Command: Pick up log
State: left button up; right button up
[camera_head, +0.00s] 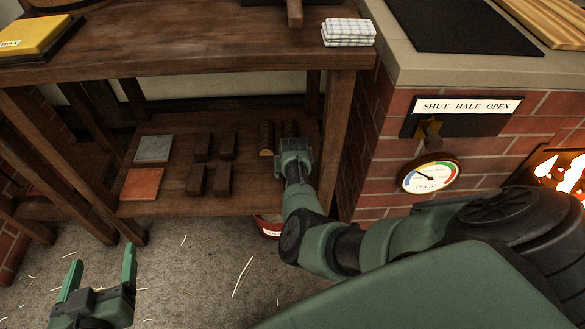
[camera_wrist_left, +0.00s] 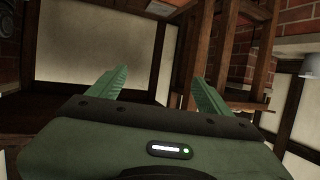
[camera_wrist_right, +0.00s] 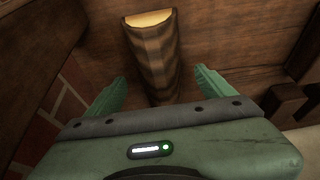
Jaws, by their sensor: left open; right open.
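My left gripper (camera_head: 100,266) is open and empty, low at the left, over the floor. Its open fingers also show in the left wrist view (camera_wrist_left: 155,85).
Several dark blocks (camera_head: 203,146), a grey slab (camera_head: 154,149) and an orange slab (camera_head: 143,184) share the lower shelf (camera_head: 240,200). The table top (camera_head: 200,50) overhangs it. A table leg (camera_head: 335,140) and brick stove (camera_head: 385,120) stand close to the right.

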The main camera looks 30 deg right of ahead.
jog(key=shift+b+x, duration=0.8)
jog(key=shift+b, duration=0.15)
jog(key=shift+w+d+f+b, duration=0.15)
jog(key=shift+w+f+b, duration=0.1)
jog(key=shift+f+b, duration=0.4)
jog(key=shift+r, duration=0.15)
jog(key=c, duration=1.7)
pick_arm(q)
notch_tip(320, 180, up, 17)
jog(key=s+d+t+h, duration=0.1)
jog(key=d+t+h, duration=0.1)
jog(key=t, duration=0.8)
jog(key=shift+s+h, duration=0.15)
jog(key=shift+h, duration=0.55)
pick_arm(e)
jog(key=shift+o, duration=0.2)
pick_arm(q)
jog(key=shift+f, duration=0.1)
